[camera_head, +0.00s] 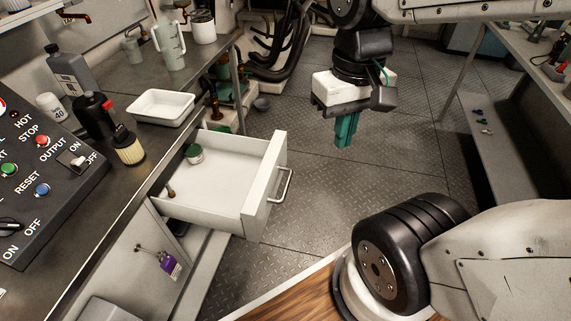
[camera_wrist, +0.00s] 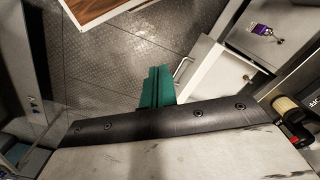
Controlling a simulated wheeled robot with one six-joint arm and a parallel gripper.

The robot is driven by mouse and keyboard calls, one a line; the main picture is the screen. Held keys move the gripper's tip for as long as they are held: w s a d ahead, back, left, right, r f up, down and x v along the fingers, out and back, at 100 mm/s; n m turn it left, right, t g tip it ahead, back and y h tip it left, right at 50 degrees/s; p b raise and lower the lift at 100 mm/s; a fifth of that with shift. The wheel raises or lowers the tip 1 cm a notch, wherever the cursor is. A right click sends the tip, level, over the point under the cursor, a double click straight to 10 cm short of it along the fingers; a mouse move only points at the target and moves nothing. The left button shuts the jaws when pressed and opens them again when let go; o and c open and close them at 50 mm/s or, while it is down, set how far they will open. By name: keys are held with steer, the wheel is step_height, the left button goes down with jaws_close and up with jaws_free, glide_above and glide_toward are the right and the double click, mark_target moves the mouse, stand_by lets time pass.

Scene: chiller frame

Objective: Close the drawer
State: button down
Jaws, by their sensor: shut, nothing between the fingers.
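The white drawer (camera_head: 225,183) stands pulled out from under the worktop. Its front panel (camera_head: 265,185) carries a metal bar handle (camera_head: 283,185) facing right. Inside lie a small green-and-white round container (camera_head: 194,153) and a small brown item (camera_head: 170,189). My gripper (camera_head: 344,142), with teal fingers, hangs above the floor to the right of the drawer, apart from it. The fingers are together and hold nothing. In the wrist view the teal fingers (camera_wrist: 158,87) show beside the drawer front (camera_wrist: 207,70) and its handle (camera_wrist: 183,68), with a gap between.
The metal floor (camera_head: 310,200) right of the drawer is clear.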

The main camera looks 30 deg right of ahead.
steer(key=w+d+f+m+y, duration=0.3)
steer(key=w+f+m+y, duration=0.15)
steer(key=f+m, duration=0.2)
steer(key=w+d+f+m+y, duration=0.2)
steer(key=w+f+m+y, duration=0.1)
steer(key=w+f+m, duration=0.3)
steer(key=m+t+h, duration=0.1)
steer(key=m+t, duration=0.6)
steer(key=m, duration=0.6)
glide_toward(285, 159)
step_height(285, 159, down, 3)
steer(key=w+a, duration=0.2)
steer(key=a, duration=0.1)
steer(key=shift+w+f, duration=0.1)
steer(key=shift+f, duration=0.05)
steer(key=shift+w+a, duration=0.25)
steer(key=shift+w, duration=0.05)
